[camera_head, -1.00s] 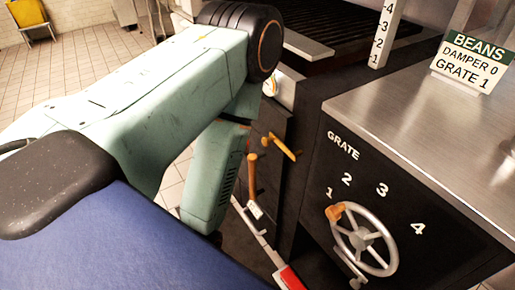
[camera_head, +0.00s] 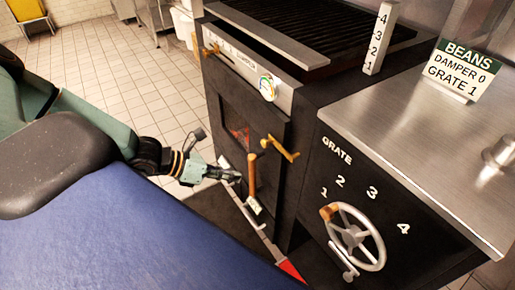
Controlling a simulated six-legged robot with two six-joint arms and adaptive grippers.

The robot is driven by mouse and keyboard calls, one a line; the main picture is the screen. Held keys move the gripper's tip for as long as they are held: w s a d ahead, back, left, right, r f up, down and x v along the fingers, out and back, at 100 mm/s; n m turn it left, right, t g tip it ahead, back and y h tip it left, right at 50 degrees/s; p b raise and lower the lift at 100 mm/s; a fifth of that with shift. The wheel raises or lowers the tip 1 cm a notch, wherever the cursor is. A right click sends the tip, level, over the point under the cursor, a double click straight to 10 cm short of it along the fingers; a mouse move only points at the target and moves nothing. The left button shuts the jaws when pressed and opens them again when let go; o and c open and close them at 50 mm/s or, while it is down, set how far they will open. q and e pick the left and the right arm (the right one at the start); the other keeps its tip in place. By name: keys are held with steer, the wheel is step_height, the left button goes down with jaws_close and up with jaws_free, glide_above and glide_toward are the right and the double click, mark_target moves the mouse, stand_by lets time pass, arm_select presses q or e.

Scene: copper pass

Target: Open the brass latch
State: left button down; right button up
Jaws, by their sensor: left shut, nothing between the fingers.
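The brass latch (camera_head: 280,148) is a golden lever on the dark front of the oven (camera_head: 290,95), at the right edge of its door (camera_head: 235,110). Just below and left of it is an upright wooden-coloured handle (camera_head: 252,172) with a small pale tag at its foot. My left gripper (camera_head: 236,177) is shut and empty, just left of that handle and below the latch. I cannot tell whether its tips touch the handle. My right gripper is out of view.
The grate handwheel (camera_head: 358,238) is on the dark panel at right, its brown knob near 1. A steel counter (camera_head: 400,100) above bears the beans sign (camera_head: 465,70). A pale strip with a red end (camera_head: 290,270) runs below the oven. Tiled floor (camera_head: 110,75) lies clear at left.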

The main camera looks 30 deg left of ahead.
arm_select(q)
steer(key=shift+w+a+r+n+t, duration=0.9)
steer(key=shift+a+n, duration=0.2)
steer(key=shift+n, duration=0.1)
steer(key=shift+s, duration=0.1)
steer(key=shift+f, duration=0.1)
steer(key=b+x, duration=1)
steer(key=b, duration=0.2)
steer(key=r, duration=0.1)
steer(key=w+a+r+p, duration=0.1)
steer(key=r+p, duration=0.1)
steer(key=shift+w+a+r, duration=0.3)
steer(key=shift+a, duration=0.1)
